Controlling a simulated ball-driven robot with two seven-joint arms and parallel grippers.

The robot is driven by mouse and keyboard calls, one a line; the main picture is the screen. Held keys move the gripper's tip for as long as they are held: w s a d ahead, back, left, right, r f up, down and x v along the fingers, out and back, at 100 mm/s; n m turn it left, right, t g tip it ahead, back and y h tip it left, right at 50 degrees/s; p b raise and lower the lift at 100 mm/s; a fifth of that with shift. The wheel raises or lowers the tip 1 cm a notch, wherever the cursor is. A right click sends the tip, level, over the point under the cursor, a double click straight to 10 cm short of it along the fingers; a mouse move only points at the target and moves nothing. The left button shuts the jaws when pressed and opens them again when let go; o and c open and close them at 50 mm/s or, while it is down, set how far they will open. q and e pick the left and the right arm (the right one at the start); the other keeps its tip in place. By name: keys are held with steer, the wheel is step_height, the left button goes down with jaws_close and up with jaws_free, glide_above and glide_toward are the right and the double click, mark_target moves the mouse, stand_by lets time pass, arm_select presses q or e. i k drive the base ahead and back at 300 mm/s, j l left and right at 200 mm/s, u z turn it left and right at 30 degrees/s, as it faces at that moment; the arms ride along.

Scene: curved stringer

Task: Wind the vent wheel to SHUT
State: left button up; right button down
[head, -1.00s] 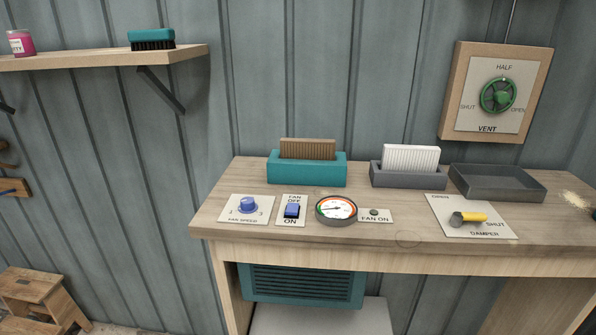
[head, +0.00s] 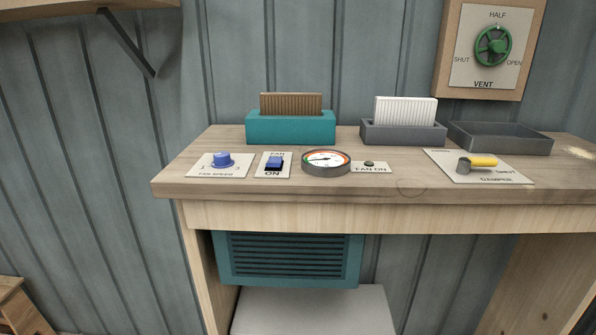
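The green vent wheel (head: 493,46) is mounted on a pale plate marked SHUT, HALF, OPEN and VENT. The plate sits on a wooden wall box (head: 447,50) at the upper right, above the bench. SHUT is on the left of the wheel, HALF above it and OPEN on the right. A small light mark shows near the top of the wheel's rim, towards HALF; it is too small to be sure that it is the pointer. Neither of my grippers is in the head view, and nothing touches the wheel.
The wooden bench (head: 400,190) stands below the wheel. It carries a teal filter holder (head: 290,128), a grey filter holder (head: 403,134), a dark tray (head: 500,148), a gauge (head: 326,163), fan controls (head: 219,165) and a yellow-handled damper lever (head: 482,160). A shelf bracket (head: 130,45) juts out at upper left.

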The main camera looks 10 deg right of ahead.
mark_target(493, 46)
steer(key=z, duration=1.35)
steer(key=i+l, duration=0.15)
steer(key=l, duration=0.2)
steer(key=i+l+u, duration=0.1)
steer(key=l, duration=0.2)
steer(key=i+l, duration=0.2)
steer(key=l, duration=0.15)
steer(key=i+l, duration=0.15)
steer(key=l, duration=0.2)
steer(key=u, duration=0.05)
